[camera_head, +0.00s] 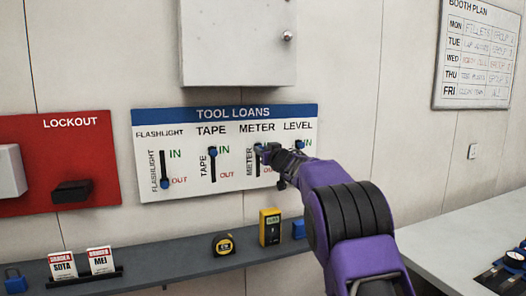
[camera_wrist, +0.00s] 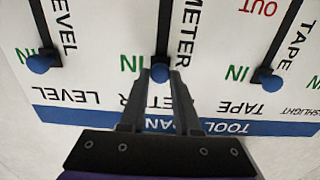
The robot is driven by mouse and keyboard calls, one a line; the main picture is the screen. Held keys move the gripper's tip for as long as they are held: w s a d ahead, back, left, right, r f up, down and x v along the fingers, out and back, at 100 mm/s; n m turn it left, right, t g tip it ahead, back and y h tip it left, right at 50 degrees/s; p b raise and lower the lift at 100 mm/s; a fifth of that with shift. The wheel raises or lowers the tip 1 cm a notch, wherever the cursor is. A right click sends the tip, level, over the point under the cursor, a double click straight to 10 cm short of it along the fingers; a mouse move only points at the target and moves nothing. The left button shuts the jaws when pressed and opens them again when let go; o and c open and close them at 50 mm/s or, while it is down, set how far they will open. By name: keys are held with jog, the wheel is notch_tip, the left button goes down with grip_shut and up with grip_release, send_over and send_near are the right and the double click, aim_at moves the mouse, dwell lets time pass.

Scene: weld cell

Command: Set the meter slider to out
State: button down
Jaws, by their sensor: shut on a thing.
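The white tool loans board (camera_head: 190,190) hangs on the wall with a slider each for flashlight, tape, meter and level. My gripper (camera_head: 264,152) is at the meter slider and hides part of its slot and lettering in the head view. In the wrist view, which shows the board upside down, the meter slider's blue knob (camera_wrist: 160,72) sits beside the green IN, at that end of its black slot (camera_wrist: 165,30). My gripper (camera_wrist: 160,84) is shut on this knob, one finger on each side.
The tape knob (camera_head: 212,151) and level knob (camera_head: 300,144) stand at IN; the flashlight knob (camera_head: 165,184) stands at OUT. A grey shelf (camera_head: 180,268) below bears a tape measure (camera_head: 223,244) and a yellow meter (camera_head: 270,227). A cabinet (camera_head: 238,40) hangs above the board.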

notch_tip(320, 180, down, 10)
jog(key=b, duration=0.6)
jog(key=shift+r, duration=0.15)
jog(key=c, duration=0.6)
grip_release()
jog(key=shift+c, duration=0.2)
jog(key=shift+r, duration=0.1)
jog(key=b+v, duration=0.2)
jog(key=v, duration=1.5)
jog(key=shift+s, duration=0.2)
jog(key=shift+d, duration=0.1)
